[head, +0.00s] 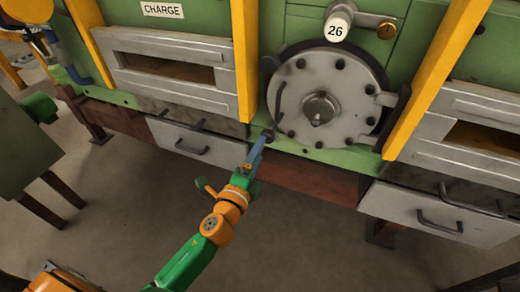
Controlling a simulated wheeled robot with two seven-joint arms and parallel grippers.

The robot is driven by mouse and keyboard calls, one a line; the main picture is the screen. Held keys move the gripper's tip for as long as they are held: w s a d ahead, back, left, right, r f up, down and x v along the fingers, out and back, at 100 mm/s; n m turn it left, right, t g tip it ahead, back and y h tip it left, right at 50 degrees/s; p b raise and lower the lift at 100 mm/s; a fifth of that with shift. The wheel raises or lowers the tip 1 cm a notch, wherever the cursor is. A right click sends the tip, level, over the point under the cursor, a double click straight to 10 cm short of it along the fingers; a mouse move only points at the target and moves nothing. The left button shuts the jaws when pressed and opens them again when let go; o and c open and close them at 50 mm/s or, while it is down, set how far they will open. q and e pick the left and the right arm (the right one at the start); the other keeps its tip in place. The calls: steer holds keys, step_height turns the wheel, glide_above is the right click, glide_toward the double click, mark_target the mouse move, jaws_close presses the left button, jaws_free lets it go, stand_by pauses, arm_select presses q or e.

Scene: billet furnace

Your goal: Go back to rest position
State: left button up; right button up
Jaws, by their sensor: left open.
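My left arm, green and orange, reaches up from the bottom of the head view. Its left gripper (257,153) is open, with a blue-grey finger pointing up towards the lower left of the round furnace door. A dark round knob (267,137) shows right at the fingertip; I cannot tell whether they touch. Nothing is visible held in the gripper. The round grey door (345,85) is shut against the green furnace front, with bolts around its rim and a hub in the middle. My right gripper is not in view.
A grey drawer (195,140) is at left and another drawer (440,215) at right, both with dark handles. Slotted openings flank the door, with a "CHARGE" sign (162,10) above the left one. A green stand (35,150) is at far left. The floor (300,235) is clear.

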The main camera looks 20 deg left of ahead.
arm_select(q)
steer(key=s+a+f+n+g, duration=0.1)
steer(key=s+f+n+g, duration=0.25)
steer(key=f, duration=0.55)
steer(key=s+a+f+n+g, duration=0.15)
steer(key=s+f, duration=0.25)
steer(key=f, duration=0.5)
steer(key=s+f+n+g, duration=0.3)
steer(key=s+f+g, duration=0.1)
steer(key=f, duration=0.5)
steer(key=s+f+n+g, duration=0.4)
steer(key=s+f, duration=0.2)
steer(key=s, duration=0.7)
steer(key=s+f+n+g+p, duration=0.1)
steer(key=s+f+n+g, duration=0.3)
steer(key=s, duration=1)
step_height(320, 180, down, 3)
steer(key=shift+a+r+n+y, duration=0.1)
steer(key=shift+a+n+y, duration=0.25)
steer(key=shift+n, duration=0.25)
